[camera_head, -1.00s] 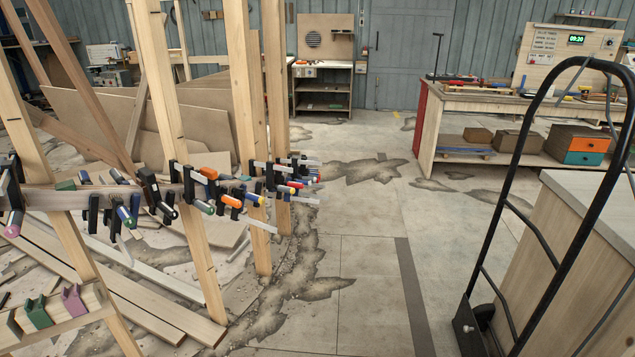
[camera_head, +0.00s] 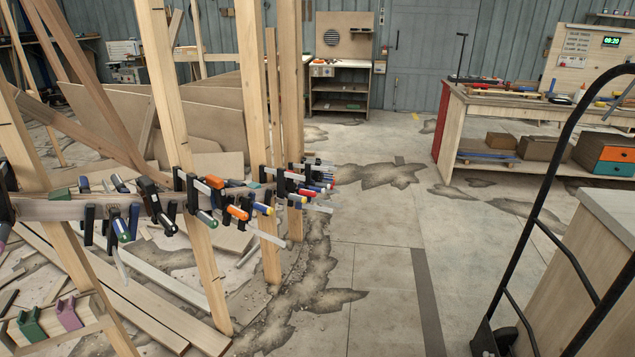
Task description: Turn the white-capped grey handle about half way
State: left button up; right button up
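Many bar clamps sit along a curved wooden stringer (camera_head: 65,210) held between upright timber posts (camera_head: 180,130) at the left. Their handles differ in colour: an orange one (camera_head: 237,212), a blue one with a yellow cap (camera_head: 262,208) and a blue one with a green cap (camera_head: 121,230) stand out. The far clamps (camera_head: 305,185) crowd together and overlap. I cannot pick out the white-capped grey handle for certain at this size. Neither of my grippers shows in the view.
Loose boards (camera_head: 150,310) lie on the floor below the stringer. Open concrete floor (camera_head: 380,280) stretches through the middle, with dark patches. A black tubular frame (camera_head: 535,215) and a pale-topped cabinet (camera_head: 590,260) stand at the right. A workbench (camera_head: 455,130) is behind them.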

aim_at(319, 185)
jog(key=i+l+u, duration=0.4)
jog(key=i+l, duration=0.4)
jog(key=i, duration=0.4)
jog(key=i+l+u, duration=0.45)
jog(key=i+l, duration=0.7)
